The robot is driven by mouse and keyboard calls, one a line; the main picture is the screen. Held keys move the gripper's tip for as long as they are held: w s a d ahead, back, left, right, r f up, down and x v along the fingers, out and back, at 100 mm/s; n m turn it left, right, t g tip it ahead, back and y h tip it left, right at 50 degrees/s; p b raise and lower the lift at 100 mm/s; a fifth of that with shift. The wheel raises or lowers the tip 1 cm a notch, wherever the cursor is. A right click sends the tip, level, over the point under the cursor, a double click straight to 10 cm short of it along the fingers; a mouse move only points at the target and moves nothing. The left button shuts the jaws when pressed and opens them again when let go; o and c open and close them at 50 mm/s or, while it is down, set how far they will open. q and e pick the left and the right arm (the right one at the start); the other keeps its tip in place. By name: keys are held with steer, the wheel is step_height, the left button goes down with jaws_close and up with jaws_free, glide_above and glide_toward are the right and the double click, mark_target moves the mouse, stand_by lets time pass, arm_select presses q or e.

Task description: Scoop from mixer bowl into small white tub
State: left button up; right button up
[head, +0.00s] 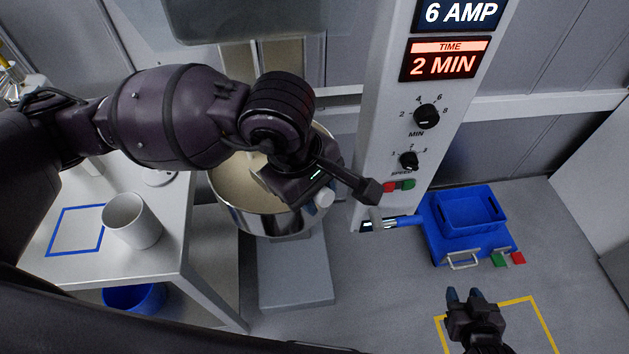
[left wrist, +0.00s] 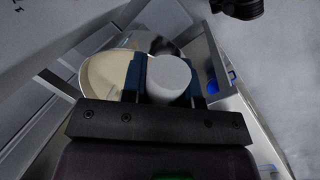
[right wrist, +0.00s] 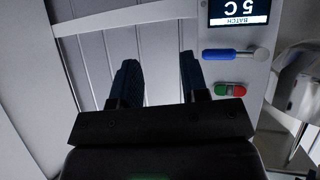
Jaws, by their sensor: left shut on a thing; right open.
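The steel mixer bowl (head: 262,222) holds a pale beige mass and stands below my left arm; it also shows in the left wrist view (left wrist: 103,75). My left gripper (head: 316,203) is above the bowl's right side, shut on a white cylindrical handle (left wrist: 168,80), apparently the scoop's. The handle's end (head: 325,198) shows in the head view; the scoop's working end is mostly hidden, with a dark part (left wrist: 163,46) beyond the handle. The small white tub (head: 132,222) stands upright on the left table. My right gripper (head: 464,294) is open and empty, away from the bowl.
The mixer column (head: 382,130) with knobs and buttons stands right of the bowl. A blue square outline (head: 75,230) marks the left table. A blue bin (head: 137,297) is below it. A blue crate (head: 468,211) stands at right, near a yellow floor outline (head: 518,300).

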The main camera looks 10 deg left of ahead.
arm_select(q)
steer(key=a+b+x, duration=0.1)
steer(key=b+x, duration=0.6)
steer(key=shift+s+a+f, duration=0.25)
steer(key=shift+a+f, duration=0.1)
steer(key=shift+f, duration=0.25)
stand_by(0.6)
